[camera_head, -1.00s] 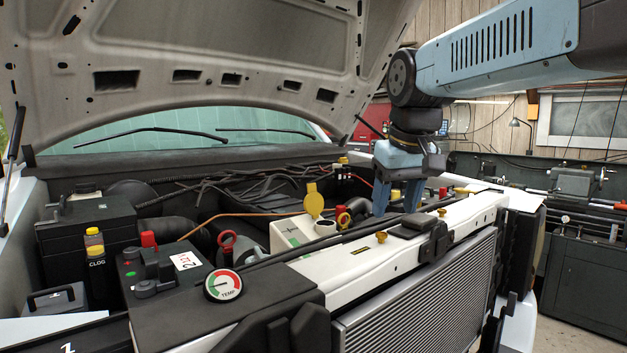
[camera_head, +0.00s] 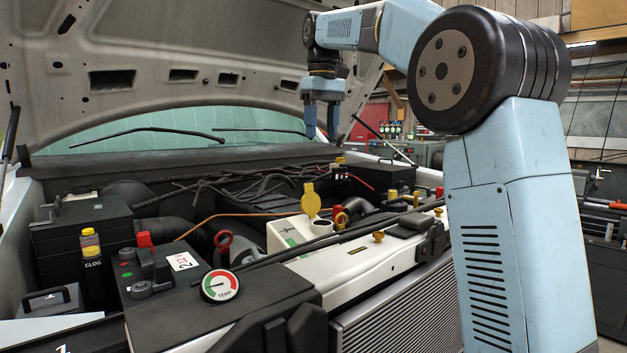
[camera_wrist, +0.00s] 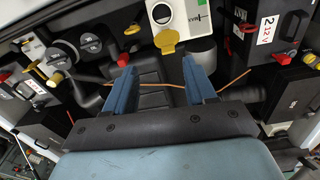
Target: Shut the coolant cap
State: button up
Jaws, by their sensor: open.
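The yellow coolant cap (camera_head: 311,199) stands flipped up on its hinge at the white coolant tank (camera_head: 290,233). The tank's round neck (camera_head: 322,227) is uncovered in front of it. In the wrist view the cap (camera_wrist: 167,42) hangs open beside the dark neck opening (camera_wrist: 161,13) of the tank (camera_wrist: 190,14). My gripper (camera_head: 322,134) is open and empty, high above the engine bay and well above the cap. In the wrist view its two blue fingers (camera_wrist: 159,68) are spread, with the cap beyond their tips.
The raised hood (camera_head: 220,50) slopes over the bay, close to my gripper and arm. A black box with a TEMP gauge (camera_head: 220,286) stands at the front.

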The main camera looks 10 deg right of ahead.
jog(key=w+a, duration=0.3)
jog(key=w, duration=0.1)
send_over(310, 199)
jog(key=w, duration=0.1)
jog(key=shift+n+g, duration=0.4)
jog(key=f, duration=1.3)
jog(key=shift+w+a+f, duration=0.1)
jog(key=shift+w+f, duration=0.1)
jog(key=shift+c, duration=0.4)
grip_shut()
